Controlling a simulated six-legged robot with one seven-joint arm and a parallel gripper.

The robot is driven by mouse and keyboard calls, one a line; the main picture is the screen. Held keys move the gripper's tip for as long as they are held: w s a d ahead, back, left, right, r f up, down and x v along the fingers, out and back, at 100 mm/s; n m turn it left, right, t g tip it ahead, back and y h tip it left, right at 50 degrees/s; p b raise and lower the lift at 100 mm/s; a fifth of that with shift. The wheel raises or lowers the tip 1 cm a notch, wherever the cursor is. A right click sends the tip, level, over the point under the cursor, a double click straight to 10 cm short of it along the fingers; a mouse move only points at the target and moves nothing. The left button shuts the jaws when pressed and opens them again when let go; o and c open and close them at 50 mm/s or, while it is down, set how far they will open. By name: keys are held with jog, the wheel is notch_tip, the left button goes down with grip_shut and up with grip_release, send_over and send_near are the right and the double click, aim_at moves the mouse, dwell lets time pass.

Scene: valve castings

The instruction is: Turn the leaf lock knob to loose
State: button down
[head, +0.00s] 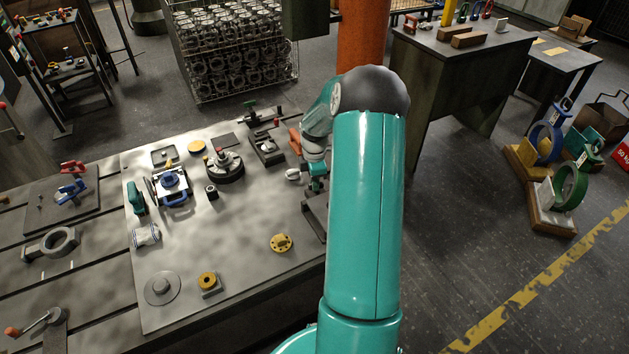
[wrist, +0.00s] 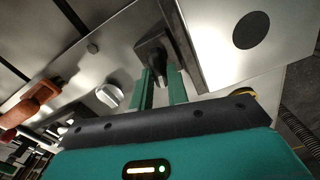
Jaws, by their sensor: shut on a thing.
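My gripper (wrist: 162,84) shows its two teal fingers in the wrist view, closed on a dark knob (wrist: 153,48), which appears to be the leaf lock knob. The knob lies between the fingers and its far part shows beyond them, against a grey metal plate. I see no readable loose or lock mark on it. In the head view my gripper (head: 317,182) is low over the right edge of the bench plate, partly behind my arm. The knob cannot be made out there.
A pale knob (wrist: 109,95) stands just left of the fingers. An orange-red handle (wrist: 35,98) lies farther left. In the head view a yellow flange disc (head: 281,243) and a round dark casting (head: 224,167) sit on the pale plate (head: 235,215), which has bare room between them.

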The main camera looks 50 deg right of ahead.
jog(key=c, duration=1.4)
grip_release()
jog(key=shift+o, duration=0.2)
